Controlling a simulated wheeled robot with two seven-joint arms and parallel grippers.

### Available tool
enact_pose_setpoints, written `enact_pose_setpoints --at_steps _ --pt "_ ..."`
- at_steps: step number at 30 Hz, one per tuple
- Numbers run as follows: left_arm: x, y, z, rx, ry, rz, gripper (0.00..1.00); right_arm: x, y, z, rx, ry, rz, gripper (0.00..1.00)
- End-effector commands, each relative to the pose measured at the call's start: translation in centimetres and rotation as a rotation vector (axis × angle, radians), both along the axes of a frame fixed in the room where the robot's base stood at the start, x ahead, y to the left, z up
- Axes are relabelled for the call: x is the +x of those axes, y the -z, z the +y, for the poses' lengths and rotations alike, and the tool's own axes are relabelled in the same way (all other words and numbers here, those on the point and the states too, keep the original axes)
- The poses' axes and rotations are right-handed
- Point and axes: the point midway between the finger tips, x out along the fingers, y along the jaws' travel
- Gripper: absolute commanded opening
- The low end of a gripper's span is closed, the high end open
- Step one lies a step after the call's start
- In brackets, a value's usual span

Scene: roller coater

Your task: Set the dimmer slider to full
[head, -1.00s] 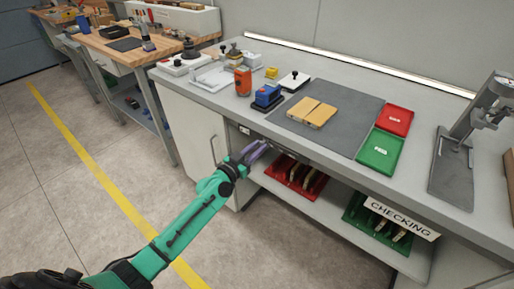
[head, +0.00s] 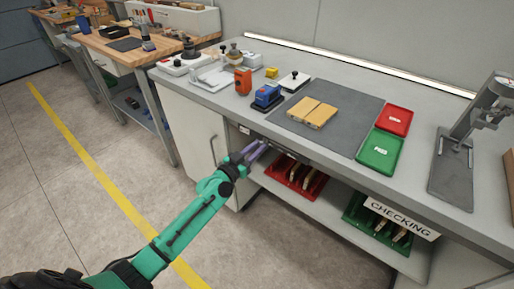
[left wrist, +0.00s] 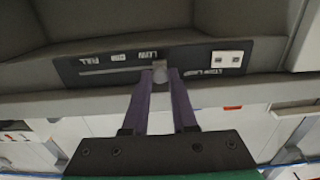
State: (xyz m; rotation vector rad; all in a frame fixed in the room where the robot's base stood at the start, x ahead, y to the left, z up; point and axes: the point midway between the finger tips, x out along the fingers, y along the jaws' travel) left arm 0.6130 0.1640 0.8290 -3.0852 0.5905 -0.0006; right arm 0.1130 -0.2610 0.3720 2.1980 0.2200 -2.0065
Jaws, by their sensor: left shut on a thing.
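The dimmer panel (left wrist: 110,66) is a dark strip under the bench edge in the left wrist view. Upside-down labels run along it, with FULL (left wrist: 81,62) at the left and what looks like LOW (left wrist: 149,55) near the middle. A thin pale slot (left wrist: 112,71) runs between them. The slider knob (left wrist: 160,66) is at the slot's right end, by the LOW label. My left gripper (left wrist: 160,78) is shut on the knob, its purple fingers closing in from both sides. In the head view my left gripper (head: 262,149) reaches the bench's front edge. My right gripper is out of view.
A white switch or socket plate (left wrist: 228,58) sits to the right on the panel. Below the bench top (head: 340,165) is a shelf with a red bin (head: 318,189) and a green bin (head: 352,212). The floor in front is clear.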

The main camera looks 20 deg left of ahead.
Motion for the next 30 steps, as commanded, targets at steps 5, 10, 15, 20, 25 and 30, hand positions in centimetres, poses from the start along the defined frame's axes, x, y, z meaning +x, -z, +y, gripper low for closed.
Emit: enact_pose_setpoints --at_steps 5,10,15,20,25,30 --pt "-0.6 -0.2 -1.5 -0.004 0.0 0.007 0.0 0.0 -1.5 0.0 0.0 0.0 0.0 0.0" --pt "-2.4 -0.4 -5.8 -0.005 0.002 0.012 0.0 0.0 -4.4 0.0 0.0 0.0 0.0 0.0" --pt "-4.0 -0.2 -9.8 -0.003 0.002 0.01 0.0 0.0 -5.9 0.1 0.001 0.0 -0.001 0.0" --pt "-4.7 0.1 -11.5 0.0 0.002 0.006 0.0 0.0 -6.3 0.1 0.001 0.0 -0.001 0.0" --pt "-4.8 0.3 -11.8 0.0 0.005 0.006 0.0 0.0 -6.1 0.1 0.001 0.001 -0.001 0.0" --pt "-4.8 0.3 -11.8 0.0 0.006 0.008 0.37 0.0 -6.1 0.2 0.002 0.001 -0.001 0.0"
